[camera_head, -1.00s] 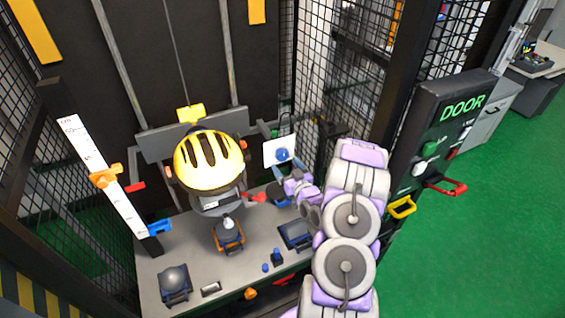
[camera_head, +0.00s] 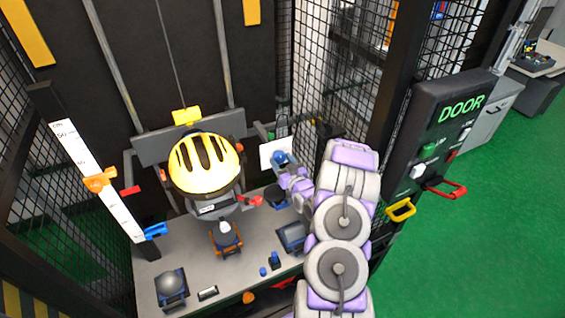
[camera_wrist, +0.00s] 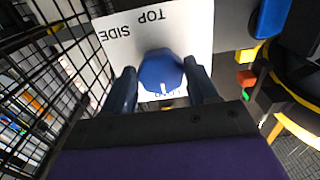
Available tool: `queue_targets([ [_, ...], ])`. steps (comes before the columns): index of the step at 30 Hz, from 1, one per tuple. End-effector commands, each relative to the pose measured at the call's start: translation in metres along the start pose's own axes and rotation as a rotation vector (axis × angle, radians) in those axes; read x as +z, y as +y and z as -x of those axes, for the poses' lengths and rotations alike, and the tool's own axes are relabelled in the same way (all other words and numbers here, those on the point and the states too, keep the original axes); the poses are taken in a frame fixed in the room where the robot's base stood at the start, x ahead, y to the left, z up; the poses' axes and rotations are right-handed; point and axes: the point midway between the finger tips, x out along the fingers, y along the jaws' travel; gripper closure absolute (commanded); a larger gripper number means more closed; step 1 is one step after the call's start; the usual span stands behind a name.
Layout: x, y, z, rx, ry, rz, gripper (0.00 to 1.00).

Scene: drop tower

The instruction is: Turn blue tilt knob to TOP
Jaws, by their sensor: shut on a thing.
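The blue tilt knob (camera_wrist: 160,71) sits on a white label plate (camera_wrist: 189,40) in the wrist view. The plate reads TOP and SIDE, upside down in the picture, with a third word mostly hidden behind the knob. The knob's white mark points to the picture's bottom, away from TOP. My gripper (camera_wrist: 162,80) has one finger on each side of the knob and is shut on it. In the head view, the knob (camera_head: 279,157) shows at the back right of the bench, with my gripper (camera_head: 287,170) at it.
A yellow helmet (camera_head: 205,163) on a headform hangs left of the knob. Black mesh (camera_head: 313,75) stands close behind and to the right. The bench (camera_head: 190,258) holds several small fixtures. The DOOR panel (camera_head: 455,125), with red and yellow handles, is to the right.

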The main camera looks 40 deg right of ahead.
Motion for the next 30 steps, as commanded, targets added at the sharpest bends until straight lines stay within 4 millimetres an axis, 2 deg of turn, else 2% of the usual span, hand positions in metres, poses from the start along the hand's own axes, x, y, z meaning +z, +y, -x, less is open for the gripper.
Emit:
queue_targets([
  [1, -0.0001, 0.0022, 0.0003, 0.007, 0.000, 0.001, 0.54],
  [8, -0.0002, 0.0028, 0.0008, 0.011, -0.001, 0.002, 0.74],
  [20, -0.0020, 0.0031, 0.0010, 0.009, 0.000, -0.058, 0.74],
  [30, -0.0021, 0.0031, 0.0016, 0.011, -0.001, -0.309, 0.74],
])
